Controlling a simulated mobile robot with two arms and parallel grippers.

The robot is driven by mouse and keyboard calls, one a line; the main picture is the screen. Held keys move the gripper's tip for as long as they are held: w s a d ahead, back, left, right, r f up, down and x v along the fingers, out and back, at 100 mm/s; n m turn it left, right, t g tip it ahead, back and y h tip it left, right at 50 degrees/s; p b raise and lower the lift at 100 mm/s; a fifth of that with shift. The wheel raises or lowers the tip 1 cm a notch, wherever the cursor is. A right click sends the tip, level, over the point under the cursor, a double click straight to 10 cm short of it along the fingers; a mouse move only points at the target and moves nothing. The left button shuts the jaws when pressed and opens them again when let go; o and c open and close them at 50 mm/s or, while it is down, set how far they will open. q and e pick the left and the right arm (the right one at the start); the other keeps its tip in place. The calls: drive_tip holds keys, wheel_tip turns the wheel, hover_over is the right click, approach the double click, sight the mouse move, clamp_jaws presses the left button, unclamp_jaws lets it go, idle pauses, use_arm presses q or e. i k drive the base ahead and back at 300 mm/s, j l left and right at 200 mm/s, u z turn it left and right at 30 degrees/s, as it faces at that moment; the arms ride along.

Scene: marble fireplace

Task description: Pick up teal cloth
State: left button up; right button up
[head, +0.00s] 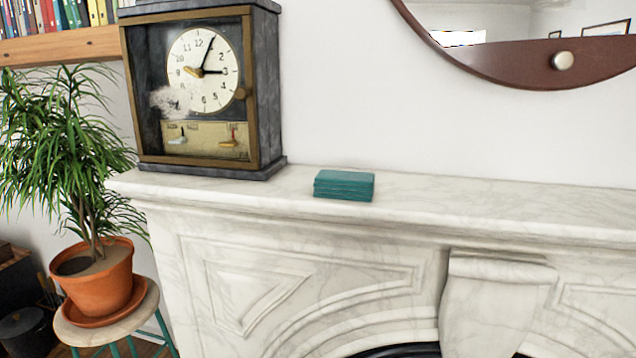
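The teal cloth (343,186) is a folded, layered rectangular stack. It lies flat on the white marble mantel (480,198), near the front edge and to the right of the clock. Nothing covers it and nothing touches it from above. Neither of my grippers shows in the head view.
A dark mantel clock (265,100) stands just left of the cloth. A round wood-framed mirror (500,68) hangs above right. A potted plant (100,285) sits on a stool (90,335) at the left. The mantel right of the cloth is clear.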

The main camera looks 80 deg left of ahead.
sight(343, 185)
drive_tip(key=u, duration=2.85)
drive_tip(key=k+j, duration=0.05)
drive_tip(key=j, duration=0.05)
